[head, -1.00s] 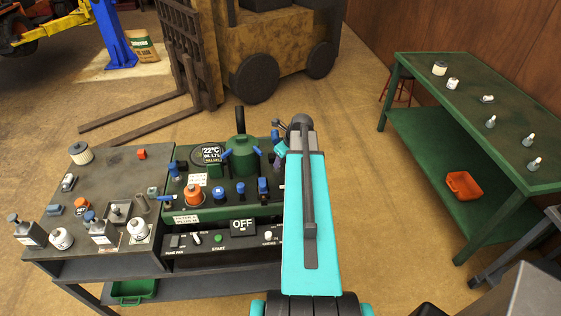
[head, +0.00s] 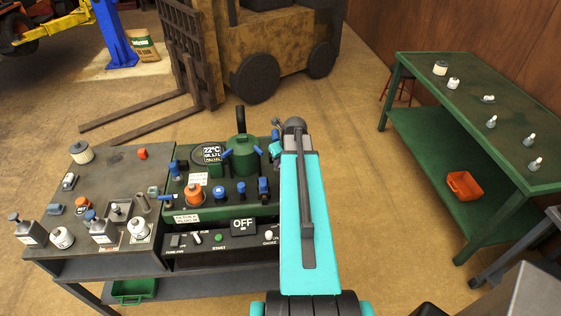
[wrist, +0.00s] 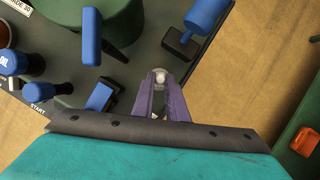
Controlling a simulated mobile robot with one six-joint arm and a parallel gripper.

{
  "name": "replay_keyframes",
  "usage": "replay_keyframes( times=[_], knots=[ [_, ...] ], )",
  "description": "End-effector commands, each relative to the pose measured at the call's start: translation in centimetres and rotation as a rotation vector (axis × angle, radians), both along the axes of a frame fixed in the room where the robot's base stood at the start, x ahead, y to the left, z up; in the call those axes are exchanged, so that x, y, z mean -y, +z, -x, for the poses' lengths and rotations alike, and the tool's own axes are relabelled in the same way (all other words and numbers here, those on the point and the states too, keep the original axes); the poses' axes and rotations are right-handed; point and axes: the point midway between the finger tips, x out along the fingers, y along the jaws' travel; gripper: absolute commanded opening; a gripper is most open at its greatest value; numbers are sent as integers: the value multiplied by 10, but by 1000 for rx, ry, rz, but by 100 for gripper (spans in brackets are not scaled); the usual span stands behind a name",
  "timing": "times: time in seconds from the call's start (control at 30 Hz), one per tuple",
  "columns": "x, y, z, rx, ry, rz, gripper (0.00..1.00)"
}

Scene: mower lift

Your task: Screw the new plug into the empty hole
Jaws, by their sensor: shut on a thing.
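My gripper (wrist: 159,83) is shut on a small pale plug (wrist: 159,75), whose rounded end shows between the purple fingertips in the wrist view. The plug is over the dark top of the green test bench (wrist: 165,45), near its edge. I cannot tell whether it touches the bench. The empty hole cannot be made out in either view. In the head view my arm hides the bench's right part, and the plug is not visible there.
A green tank (head: 241,155) and several blue-handled valves (head: 219,192) crowd the bench, with one blue handle (wrist: 205,17) close to my gripper. A grey table (head: 110,170) with bottles and filters adjoins at left. A green table (head: 470,90) stands at right.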

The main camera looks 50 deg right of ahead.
Motion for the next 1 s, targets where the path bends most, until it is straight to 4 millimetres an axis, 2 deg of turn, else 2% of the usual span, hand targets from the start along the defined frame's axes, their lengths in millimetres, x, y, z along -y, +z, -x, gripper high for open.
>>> replay_keyframes(
  times=[0.03,0.6,0.93,0.97,1.0],
  knots=[
    [-3,-2,5,-13,-23,-5,0],
    [-3,-2,4,-11,-191,-4,0],
    [-3,-1,3,-11,-198,-3,0],
    [-3,-1,3,-11,-198,-3,15],
    [-3,-1,3,-12,-197,-3,21]
  ],
)
